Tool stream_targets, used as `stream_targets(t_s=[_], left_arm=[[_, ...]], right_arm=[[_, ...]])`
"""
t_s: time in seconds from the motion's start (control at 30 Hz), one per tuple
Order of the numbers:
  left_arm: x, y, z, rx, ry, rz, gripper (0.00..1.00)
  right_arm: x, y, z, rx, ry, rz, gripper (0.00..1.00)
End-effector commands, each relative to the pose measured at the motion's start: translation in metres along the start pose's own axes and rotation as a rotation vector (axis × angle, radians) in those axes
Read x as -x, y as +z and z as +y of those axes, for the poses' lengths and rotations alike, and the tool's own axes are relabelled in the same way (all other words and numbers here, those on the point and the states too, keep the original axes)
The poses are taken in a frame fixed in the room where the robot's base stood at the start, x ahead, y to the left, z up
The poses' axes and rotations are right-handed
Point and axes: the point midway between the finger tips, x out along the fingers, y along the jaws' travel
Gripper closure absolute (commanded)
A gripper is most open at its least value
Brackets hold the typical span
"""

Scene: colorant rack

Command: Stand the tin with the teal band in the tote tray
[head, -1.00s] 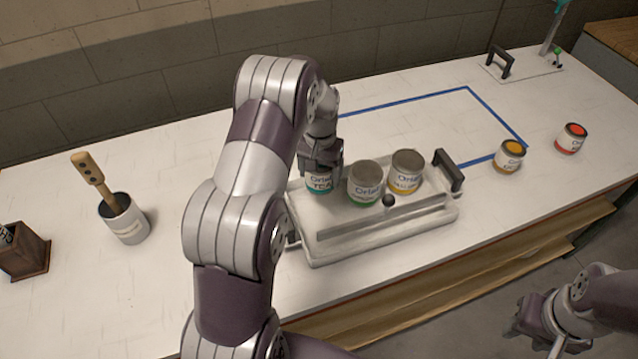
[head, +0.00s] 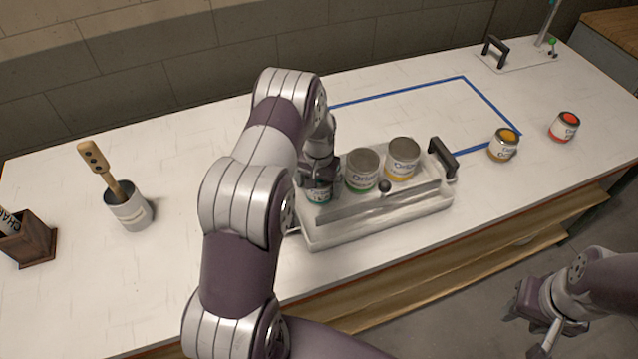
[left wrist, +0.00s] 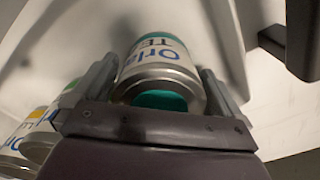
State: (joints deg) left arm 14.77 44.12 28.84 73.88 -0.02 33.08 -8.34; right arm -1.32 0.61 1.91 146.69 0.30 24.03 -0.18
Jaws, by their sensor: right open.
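The tin with the teal band (head: 319,195) is at the left end of the pale tote tray (head: 378,217), its base about level with the tins beside it. It looks upright; contact with the tray floor is hidden. My left gripper (head: 319,178) is around it from above and hides much of it. In the left wrist view the tin (left wrist: 160,62) sits between both fingers (left wrist: 160,85), which appear to touch its sides; the label and teal lid show. My right gripper (head: 530,315) is open and empty, off the table's front at the lower right.
A green-banded tin (head: 362,172) and a yellow-banded tin (head: 402,160) stand in the tray, right of the teal one. A black handle (head: 442,158) rises at its right end. An orange tin (head: 503,146) and red tin (head: 564,127) stand on the table (head: 230,135).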

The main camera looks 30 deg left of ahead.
Motion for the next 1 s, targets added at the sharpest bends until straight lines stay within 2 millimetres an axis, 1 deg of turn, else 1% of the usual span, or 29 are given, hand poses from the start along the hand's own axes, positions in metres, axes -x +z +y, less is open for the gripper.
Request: stream_targets(t_s=[0.13, 0.2, 0.27, 0.37, 0.5, 0.6, 0.7, 0.8, 0.87, 0.97, 1.0], left_arm=[[0.001, 0.0, 0.0, 0.0, 0.0, 0.0, 0.0], [0.007, 0.0, 0.0, 0.0, 0.0, 0.001, 0.0], [0.011, -0.001, 0.0, 0.0, -0.001, 0.004, 0.0], [0.033, -0.002, 0.0, 0.0, -0.001, 0.007, 0.0], [0.072, -0.002, 0.0, 0.0, -0.001, 0.007, 0.0], [0.096, -0.001, 0.0, 0.0, -0.001, 0.005, 0.0], [0.113, -0.001, 0.0, 0.0, 0.0, 0.002, 0.0], [0.124, 0.002, 0.003, -0.003, 0.0, 0.004, 0.0], [0.133, 0.013, 0.014, -0.016, -0.001, 0.011, 0.0], [0.149, 0.053, 0.045, -0.049, -0.002, 0.039, 0.0], [0.155, 0.075, 0.058, -0.064, -0.001, 0.053, 0.0]], right_arm=[[0.001, 0.0, 0.0, 0.0, 0.0, 0.0, 0.57], [0.005, -0.001, 0.0, 0.0, 0.0, 0.0, 0.57], [0.0, 0.0, 0.0, 0.0, 0.0, 0.001, 0.57], [-0.008, 0.001, 0.0, 0.0, 0.0, 0.0, 0.57], [-0.017, 0.002, 0.0, 0.0, 0.0, 0.0, 0.57], [-0.021, 0.003, 0.0, 0.0, 0.0, 0.0, 0.57], [-0.024, 0.003, 0.0, 0.0, 0.0, 0.0, 0.57], [-0.024, 0.003, 0.0, 0.0, 0.0, 0.0, 0.57], [-0.024, 0.003, 0.0, 0.0, 0.0, 0.0, 0.57], [-0.024, 0.003, 0.0, 0.0, 0.0, 0.0, 0.57], [-0.024, 0.003, 0.0, 0.0, 0.0, 0.0, 0.57]])
